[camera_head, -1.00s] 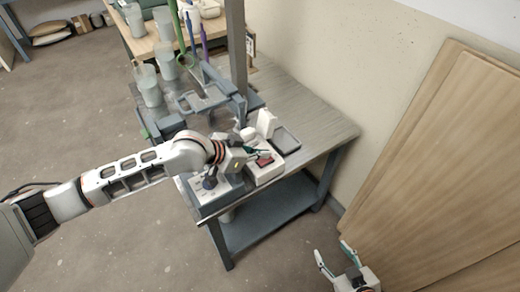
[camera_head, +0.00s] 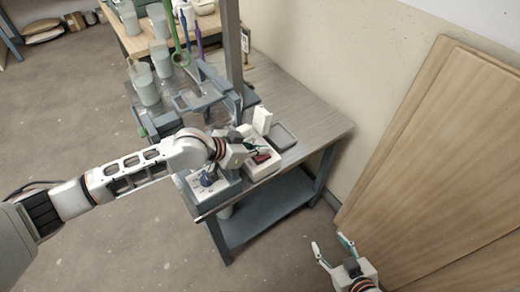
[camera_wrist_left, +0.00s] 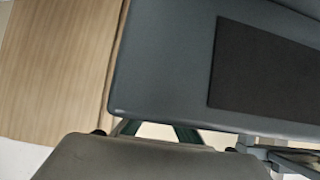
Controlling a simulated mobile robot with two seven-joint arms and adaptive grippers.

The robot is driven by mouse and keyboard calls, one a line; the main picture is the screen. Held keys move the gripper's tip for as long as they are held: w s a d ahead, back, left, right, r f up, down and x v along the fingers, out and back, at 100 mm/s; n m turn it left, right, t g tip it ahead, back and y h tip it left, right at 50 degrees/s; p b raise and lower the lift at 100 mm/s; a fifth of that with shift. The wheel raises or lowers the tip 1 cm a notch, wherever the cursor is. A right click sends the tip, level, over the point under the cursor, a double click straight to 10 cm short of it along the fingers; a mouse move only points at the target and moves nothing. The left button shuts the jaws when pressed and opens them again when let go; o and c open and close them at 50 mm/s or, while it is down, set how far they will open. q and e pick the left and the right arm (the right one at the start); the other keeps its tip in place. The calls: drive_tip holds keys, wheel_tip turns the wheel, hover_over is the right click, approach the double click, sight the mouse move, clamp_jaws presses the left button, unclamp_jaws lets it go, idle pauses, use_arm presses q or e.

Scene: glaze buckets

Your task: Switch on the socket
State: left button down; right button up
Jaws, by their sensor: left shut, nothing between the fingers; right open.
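A white socket box (camera_head: 262,171) with a red switch (camera_head: 262,158) sits near the front edge of the grey table. My left gripper (camera_head: 258,149) is shut and empty, its fingertips close above the red switch. I cannot tell whether they touch it. The left gripper hides part of the box. In the left wrist view the gripper's fingers (camera_wrist_left: 160,131) show only partly behind its dark housing, and the switch is not visible. My right gripper (camera_head: 333,251) is open and empty, low over the floor to the right of the table.
A grey tray (camera_head: 283,137) and an upright white block (camera_head: 262,120) stand behind the box. A grey unit with a dark knob (camera_head: 207,179) is to its left. Glaze buckets (camera_head: 146,88) and a post (camera_head: 231,50) stand farther back. Wooden boards (camera_head: 430,150) lean on the right wall.

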use_arm(q)
drive_tip(key=shift+w+d+r, duration=0.15)
drive_tip(key=shift+w+d, duration=0.1)
drive_tip(key=shift+d, duration=0.1)
use_arm(e)
drive_tip(key=shift+r, duration=0.15)
use_arm(q)
drive_tip(key=r+p, duration=0.2)
drive_tip(key=p, duration=0.1)
drive_tip(key=r+p, duration=0.2)
drive_tip(key=shift+w+d, duration=0.15)
drive_tip(key=shift+d, duration=0.1)
drive_tip(key=shift+r+p, duration=0.3)
drive_tip(key=shift+p, duration=0.15)
drive_tip(key=s+a+r, duration=0.3)
drive_tip(key=a+r, duration=0.1)
drive_tip(key=r, duration=0.3)
drive_tip(key=shift+s+a+r, duration=0.15)
drive_tip(key=shift+a+r, duration=0.1)
drive_tip(key=shift+a, duration=0.05)
use_arm(e)
drive_tip(key=shift+w+d+r, duration=0.1)
drive_tip(key=shift+d+r, duration=0.2)
drive_tip(key=shift+r, duration=0.45)
drive_tip(key=shift+s+d+r, duration=0.1)
drive_tip(key=shift+d+r, duration=0.2)
drive_tip(key=shift+r, duration=0.45)
drive_tip(key=shift+w+d+r, duration=0.1)
drive_tip(key=shift+d+r, duration=0.2)
drive_tip(key=shift+r, duration=0.45)
